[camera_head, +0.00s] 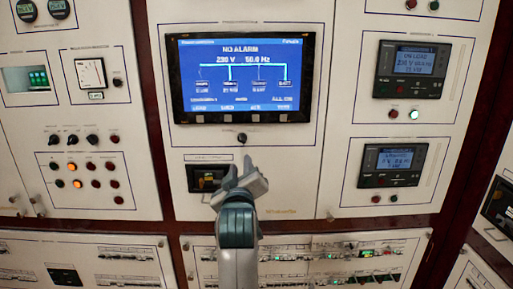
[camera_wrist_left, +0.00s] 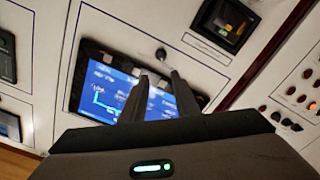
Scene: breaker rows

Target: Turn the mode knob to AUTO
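A small dark knob (camera_head: 242,138) sits on the white panel just below the large blue screen (camera_head: 240,75). It also shows in the left wrist view (camera_wrist_left: 161,54), beyond my fingertips. No AUTO mark can be read near it, so I cannot tell whether it is the mode knob. Several more dark knobs (camera_head: 73,140) sit in a row on the left panel. My left gripper (camera_head: 242,175) is in front of the panel below the single knob, open and empty. In the left wrist view its two fingers (camera_wrist_left: 160,85) stand apart, with the screen behind them. My right gripper is not in view.
A dark-framed device (camera_head: 207,178) sits just left of my gripper, partly hidden by it. Indicator lamps (camera_head: 85,176) fill the left panel, and two meter units (camera_head: 412,70) sit on the right. A breaker row (camera_head: 350,262) runs below. Space before the knob looks clear.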

